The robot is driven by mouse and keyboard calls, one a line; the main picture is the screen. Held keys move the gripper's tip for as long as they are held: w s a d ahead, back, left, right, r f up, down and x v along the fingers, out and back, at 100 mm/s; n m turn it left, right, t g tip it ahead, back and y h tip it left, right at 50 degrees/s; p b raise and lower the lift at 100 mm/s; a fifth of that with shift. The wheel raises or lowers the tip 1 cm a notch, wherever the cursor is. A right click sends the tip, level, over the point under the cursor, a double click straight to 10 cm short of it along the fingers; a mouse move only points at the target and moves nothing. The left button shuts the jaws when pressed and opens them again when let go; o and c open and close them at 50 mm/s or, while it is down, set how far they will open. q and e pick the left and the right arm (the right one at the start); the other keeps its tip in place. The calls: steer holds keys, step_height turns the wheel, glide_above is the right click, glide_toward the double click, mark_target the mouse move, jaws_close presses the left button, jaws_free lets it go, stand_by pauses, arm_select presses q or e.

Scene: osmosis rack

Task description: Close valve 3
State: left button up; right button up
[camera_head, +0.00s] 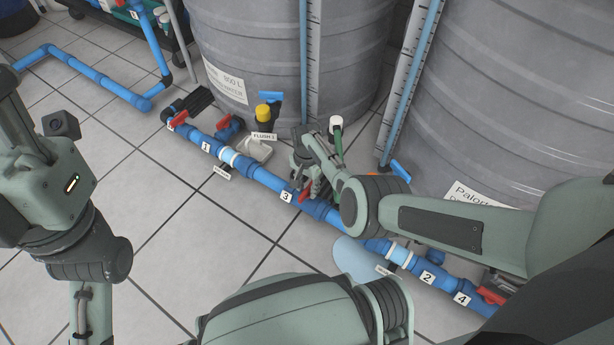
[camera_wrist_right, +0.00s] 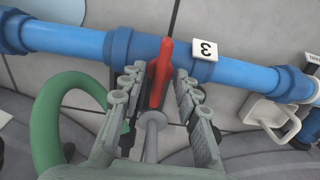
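Valve 3 has a red handle (camera_head: 305,194) on the blue pipe, beside a white "3" label (camera_head: 286,197). In the right wrist view the red handle (camera_wrist_right: 161,72) stands across the pipe, between the fingers of my right gripper (camera_wrist_right: 158,100). Gaps show on both sides of the handle, so the fingers are open around it. In the head view my right gripper (camera_head: 312,178) is over the pipe and partly hides the valve. My left gripper (camera_head: 12,105) is at the left edge, partly cut off; its fingers do not show clearly.
The blue pipe (camera_head: 270,180) runs diagonally along the floor, with valves labelled 1, 2 and 4. Two large grey tanks (camera_head: 260,50) stand behind it. A green hose (camera_wrist_right: 55,115) is beside my right gripper. A yellow-capped fitting (camera_head: 263,113) stands nearby. Tiled floor is free in front.

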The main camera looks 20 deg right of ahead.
mark_target(307, 190)
step_height(307, 190, up, 12)
steer(key=shift+f, duration=0.25)
stand_by(0.5)
steer(key=shift+s, duration=0.15)
